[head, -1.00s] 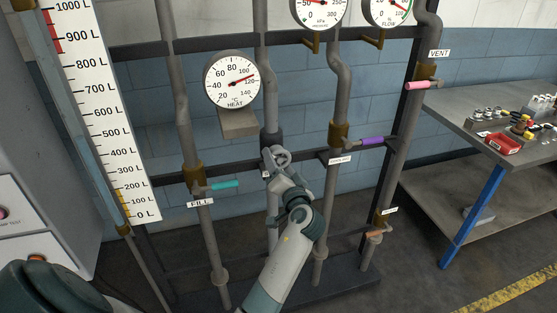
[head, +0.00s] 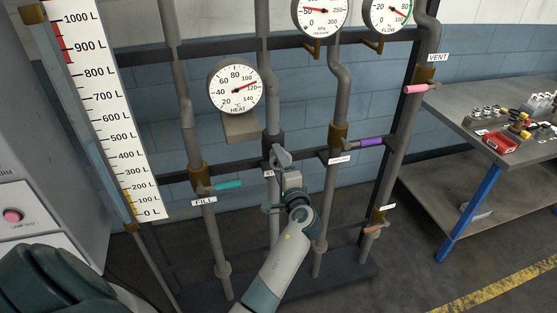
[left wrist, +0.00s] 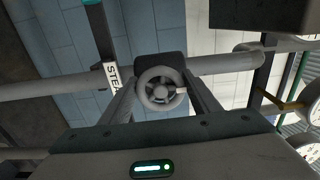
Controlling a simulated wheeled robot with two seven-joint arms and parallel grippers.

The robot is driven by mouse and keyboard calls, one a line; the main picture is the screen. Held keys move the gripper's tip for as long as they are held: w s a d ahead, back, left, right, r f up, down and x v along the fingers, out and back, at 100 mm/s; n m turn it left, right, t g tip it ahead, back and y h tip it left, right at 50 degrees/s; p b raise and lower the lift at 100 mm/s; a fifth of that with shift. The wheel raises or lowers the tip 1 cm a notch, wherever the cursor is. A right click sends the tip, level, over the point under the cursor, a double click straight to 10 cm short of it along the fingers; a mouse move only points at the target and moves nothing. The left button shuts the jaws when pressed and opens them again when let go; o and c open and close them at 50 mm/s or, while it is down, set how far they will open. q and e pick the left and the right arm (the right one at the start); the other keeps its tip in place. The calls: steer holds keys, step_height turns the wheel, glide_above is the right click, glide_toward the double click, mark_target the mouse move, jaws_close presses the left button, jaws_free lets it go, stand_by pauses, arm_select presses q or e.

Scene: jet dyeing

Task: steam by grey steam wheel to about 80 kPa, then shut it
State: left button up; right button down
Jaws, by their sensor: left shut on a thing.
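The grey steam wheel (left wrist: 160,93) sits between the two fingers of my left gripper (left wrist: 162,80) in the left wrist view, with a partly covered steam label (left wrist: 112,76) beside it. In the head view, my left gripper (head: 282,160) is at the wheel on the middle pipe, hiding most of it. It is shut on the wheel. The pressure gauge (head: 321,14) is cut off at the top; its red needle points left, a little past the 50 mark. My right gripper is not in view.
The heat gauge (head: 236,87) reads about 110. Teal fill handle (head: 228,185), purple handle (head: 371,142) and pink vent handle (head: 415,89) are on nearby pipes. A level scale (head: 105,110) stands left, a workbench (head: 460,105) right.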

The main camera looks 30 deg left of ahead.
arm_select(q)
steer(key=shift+r, duration=0.2)
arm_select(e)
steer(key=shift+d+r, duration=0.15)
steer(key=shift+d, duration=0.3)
arm_select(q)
steer(key=o, duration=0.9)
steer(key=shift+o, duration=0.7)
steer(key=shift+w+f, duration=0.1)
steer(key=shift+f, duration=0.1)
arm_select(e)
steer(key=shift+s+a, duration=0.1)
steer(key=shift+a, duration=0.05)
